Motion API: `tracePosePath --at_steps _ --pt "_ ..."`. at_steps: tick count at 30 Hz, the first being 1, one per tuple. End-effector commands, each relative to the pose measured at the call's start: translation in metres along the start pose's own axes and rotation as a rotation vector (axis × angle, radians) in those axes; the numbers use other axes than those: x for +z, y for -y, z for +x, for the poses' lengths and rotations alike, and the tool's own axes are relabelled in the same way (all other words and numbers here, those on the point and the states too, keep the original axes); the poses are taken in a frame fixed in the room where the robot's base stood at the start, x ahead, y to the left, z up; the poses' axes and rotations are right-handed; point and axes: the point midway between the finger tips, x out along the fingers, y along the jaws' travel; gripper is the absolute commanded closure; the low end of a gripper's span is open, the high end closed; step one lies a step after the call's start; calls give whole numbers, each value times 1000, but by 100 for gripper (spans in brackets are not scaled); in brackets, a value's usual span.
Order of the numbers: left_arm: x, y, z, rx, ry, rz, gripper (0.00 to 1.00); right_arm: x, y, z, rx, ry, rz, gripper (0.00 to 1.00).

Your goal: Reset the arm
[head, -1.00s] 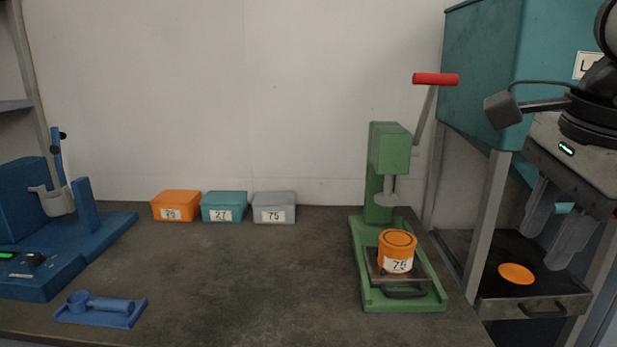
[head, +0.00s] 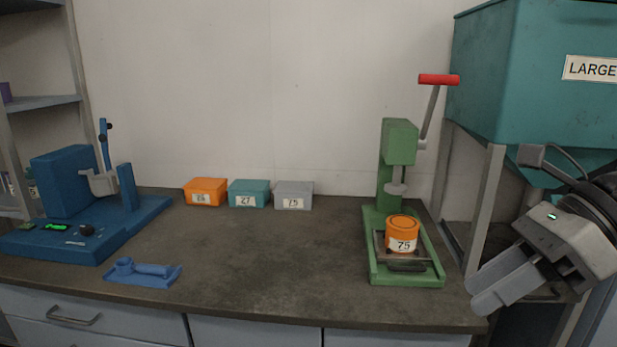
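My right gripper (head: 486,302) is at the lower right, in front of the teal cabinet's metal frame and just past the worktop's right edge. Its two fingers point down and left; they appear close together, and I cannot tell whether a gap separates them. I see nothing held in it. The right arm comes in from the right edge. My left gripper is not in view. An orange can labelled 75 (head: 403,232) stands upright on the tray of the green press (head: 399,143), whose red-handled lever (head: 438,80) is raised.
The worktop (head: 270,265) is clear in the middle. Orange (head: 205,192), teal (head: 249,194) and grey (head: 293,195) boxes stand by the wall. A blue machine (head: 75,195) and blue holder (head: 143,271) are at left. The teal cabinet (head: 545,90) is at right.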

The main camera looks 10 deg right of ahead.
Motion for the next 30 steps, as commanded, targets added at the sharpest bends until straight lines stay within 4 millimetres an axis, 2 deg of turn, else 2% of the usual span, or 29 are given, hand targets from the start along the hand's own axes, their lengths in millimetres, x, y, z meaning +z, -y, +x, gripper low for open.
tracePosePath --at_steps 5,7,11,14,15,17,20,22,23,24,27,30 --pt "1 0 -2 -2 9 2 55 8 13 33 188 423 406 67" --pt "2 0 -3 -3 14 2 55 7 26 45 268 613 640 67" --pt "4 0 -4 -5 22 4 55 -14 57 68 397 922 1120 67" --pt "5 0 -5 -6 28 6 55 -47 77 97 478 1116 1525 67" --pt "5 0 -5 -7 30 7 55 -64 82 111 506 1180 1694 67" --pt "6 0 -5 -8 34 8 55 -91 84 137 545 1262 1956 67" --pt "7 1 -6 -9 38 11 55 -134 72 187 594 1347 2392 67" --pt "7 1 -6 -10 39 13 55 -157 54 221 618 1364 2670 67" --pt "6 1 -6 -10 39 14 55 -165 46 234 -620 -1353 -2755 67" --pt "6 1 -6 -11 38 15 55 -172 34 249 -586 -1256 -2687 67" --pt "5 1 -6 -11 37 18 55 -183 10 277 -525 -1082 -2563 67" --pt "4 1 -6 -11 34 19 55 -186 -4 292 -494 -990 -2497 67"
